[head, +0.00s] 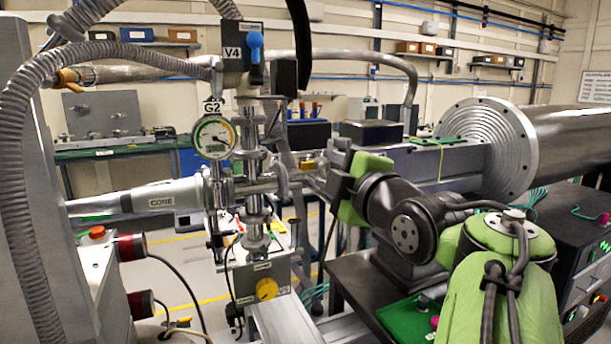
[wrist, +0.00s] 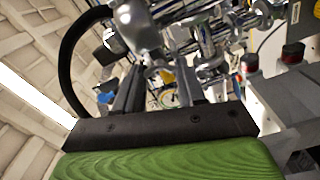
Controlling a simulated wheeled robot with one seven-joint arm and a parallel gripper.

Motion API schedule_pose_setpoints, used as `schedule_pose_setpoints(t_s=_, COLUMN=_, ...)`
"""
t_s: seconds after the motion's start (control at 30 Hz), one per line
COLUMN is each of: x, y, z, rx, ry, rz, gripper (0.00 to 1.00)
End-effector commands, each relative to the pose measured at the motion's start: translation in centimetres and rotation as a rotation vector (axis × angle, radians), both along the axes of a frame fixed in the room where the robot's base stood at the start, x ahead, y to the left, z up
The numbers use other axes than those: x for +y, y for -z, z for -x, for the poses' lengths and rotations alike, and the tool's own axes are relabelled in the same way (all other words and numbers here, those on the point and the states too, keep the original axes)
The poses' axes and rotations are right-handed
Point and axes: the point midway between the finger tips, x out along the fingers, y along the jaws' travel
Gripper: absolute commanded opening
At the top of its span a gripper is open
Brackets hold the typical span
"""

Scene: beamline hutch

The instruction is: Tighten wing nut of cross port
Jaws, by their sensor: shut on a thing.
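The cross port (head: 253,186) is a shiny metal pipe cross in the middle of the head view, below the valve marked V4. Its metal fittings also show at the top of the wrist view (wrist: 210,45). My gripper (head: 299,182) reaches in from the right at the level of the cross's right arm. In the wrist view my gripper's (wrist: 158,62) two dark fingers stand a little apart, with silver metal at their tips. They are shut on what looks like the wing nut of the clamp there. The nut is mostly hidden and too small to make out clearly.
The round gauge G2 (head: 213,136) and the tube marked CORE (head: 160,196) are left of the cross. A yellow knob (head: 267,289) sits below it. A grey ribbed hose (head: 20,150) hangs at the far left. A large flanged cylinder (head: 487,145) stands at the right.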

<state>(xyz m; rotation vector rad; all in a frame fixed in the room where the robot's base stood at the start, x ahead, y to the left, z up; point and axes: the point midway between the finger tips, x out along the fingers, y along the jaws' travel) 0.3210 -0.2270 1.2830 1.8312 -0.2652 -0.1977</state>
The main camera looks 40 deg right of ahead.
Motion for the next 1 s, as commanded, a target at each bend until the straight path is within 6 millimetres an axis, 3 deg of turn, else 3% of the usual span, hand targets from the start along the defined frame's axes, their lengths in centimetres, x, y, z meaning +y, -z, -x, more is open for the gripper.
schedule_pose_setpoints(t_s=0.2, x=0.0, y=0.1, z=0.0, rx=0.004, ry=0.0, rz=-0.002, gripper=0.09)
schedule_pose_setpoints(t_s=0.23, x=0.0, y=0.1, z=0.0, rx=0.004, ry=0.0, rz=-0.001, gripper=0.43)
schedule_pose_setpoints(t_s=0.4, x=0.0, y=0.1, z=0.0, rx=0.003, ry=0.0, rz=0.0, gripper=0.66)
schedule_pose_setpoints(t_s=0.73, x=0.2, y=0.0, z=0.6, rx=0.002, ry=0.002, rz=0.001, gripper=0.66)
schedule_pose_setpoints(t_s=0.87, x=0.9, y=0.0, z=3.2, rx=0.0, ry=0.003, rz=0.002, gripper=0.66)
schedule_pose_setpoints(t_s=1.0, x=2.1, y=-0.1, z=7.1, rx=0.0, ry=0.001, rz=0.002, gripper=0.66)
